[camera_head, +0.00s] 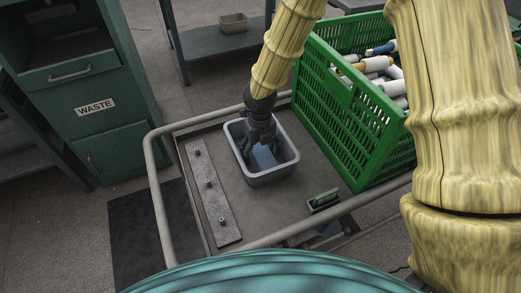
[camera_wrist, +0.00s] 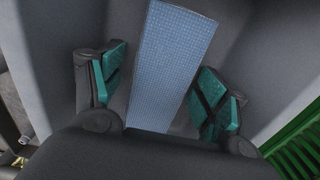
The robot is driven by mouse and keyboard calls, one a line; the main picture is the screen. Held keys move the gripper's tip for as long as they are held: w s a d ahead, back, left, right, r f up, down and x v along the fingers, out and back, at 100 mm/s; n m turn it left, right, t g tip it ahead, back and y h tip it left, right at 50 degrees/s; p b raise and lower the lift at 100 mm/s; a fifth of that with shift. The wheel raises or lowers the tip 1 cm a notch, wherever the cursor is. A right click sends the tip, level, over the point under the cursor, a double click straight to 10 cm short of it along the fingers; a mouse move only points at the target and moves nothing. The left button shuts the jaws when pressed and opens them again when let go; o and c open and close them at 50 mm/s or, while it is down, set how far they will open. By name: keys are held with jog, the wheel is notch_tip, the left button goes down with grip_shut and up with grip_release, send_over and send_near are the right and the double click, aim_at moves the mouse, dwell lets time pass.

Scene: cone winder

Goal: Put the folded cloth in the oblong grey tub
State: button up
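The oblong grey tub (camera_head: 271,176) stands on the cart top, left of the green crate. The folded cloth (camera_head: 264,158) is light blue and lies inside the tub; part of it is hidden by my gripper. In the wrist view the cloth (camera_wrist: 172,60) runs as a blue strip between the fingers. My gripper (camera_head: 258,146) reaches down into the tub from above. In the wrist view its green-padded fingers (camera_wrist: 160,88) stand apart on both sides of the cloth, with a gap visible at each side.
A green crate (camera_head: 345,125) of yarn cones stands close to the tub's right. A small green-topped brush-like item (camera_head: 323,200) lies at the cart's front right. A metal strip with knobs (camera_head: 208,190) lies to the left. Rails (camera_head: 157,190) edge the cart. A waste cabinet (camera_head: 110,125) stands beyond.

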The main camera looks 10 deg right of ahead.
aim_at(260, 151)
jog(key=shift+r, duration=0.1)
notch_tip(260, 151, up, 12)
jog(key=p, duration=0.2)
dwell(0.5)
dwell(0.4)
